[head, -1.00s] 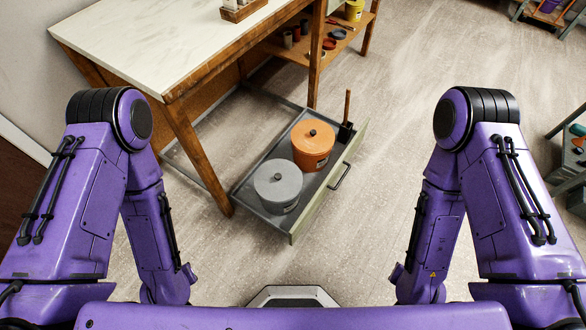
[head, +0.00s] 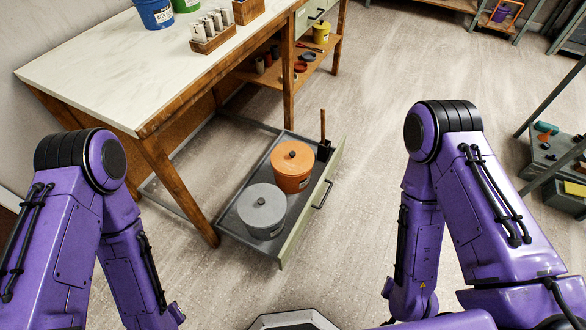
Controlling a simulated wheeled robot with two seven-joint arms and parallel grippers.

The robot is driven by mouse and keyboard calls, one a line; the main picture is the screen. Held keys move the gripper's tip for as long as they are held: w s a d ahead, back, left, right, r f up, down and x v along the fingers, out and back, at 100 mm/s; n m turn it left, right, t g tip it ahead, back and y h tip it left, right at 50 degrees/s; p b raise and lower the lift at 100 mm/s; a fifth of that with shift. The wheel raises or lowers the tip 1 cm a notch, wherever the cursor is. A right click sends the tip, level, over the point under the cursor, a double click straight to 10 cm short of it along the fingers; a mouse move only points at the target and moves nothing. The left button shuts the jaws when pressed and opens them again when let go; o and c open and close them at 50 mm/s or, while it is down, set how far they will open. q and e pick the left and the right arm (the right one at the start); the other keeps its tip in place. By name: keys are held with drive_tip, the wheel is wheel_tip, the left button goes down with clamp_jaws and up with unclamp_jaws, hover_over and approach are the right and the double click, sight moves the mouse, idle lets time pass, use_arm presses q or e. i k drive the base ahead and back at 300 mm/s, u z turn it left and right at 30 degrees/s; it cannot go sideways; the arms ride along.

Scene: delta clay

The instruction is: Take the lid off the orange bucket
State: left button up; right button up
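The orange bucket (head: 293,178) stands upright in an open drawer (head: 236,226) under the workbench. Its orange lid (head: 294,156), with a small dark knob, is on top. A grey lidded bucket (head: 262,217) stands in the same drawer, in front and to the left of it. Both of my purple arms hang at the sides of the head view, apart from the drawer. Neither gripper shows; both are below the picture's edge.
The pale-topped workbench (head: 110,70) stands left of and behind the drawer. A dark upright tool with a handle (head: 323,140) is in the drawer's far corner. A grey shelf (head: 545,165) stands at the right. The floor (head: 375,130) between is clear.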

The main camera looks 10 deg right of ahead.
sight(291, 157)
drive_tip(key=z, duration=1.85)
drive_tip(key=i, duration=1.7)
drive_tip(key=u, duration=3.4)
drive_tip(key=i, duration=0.5)
drive_tip(key=u, duration=0.05)
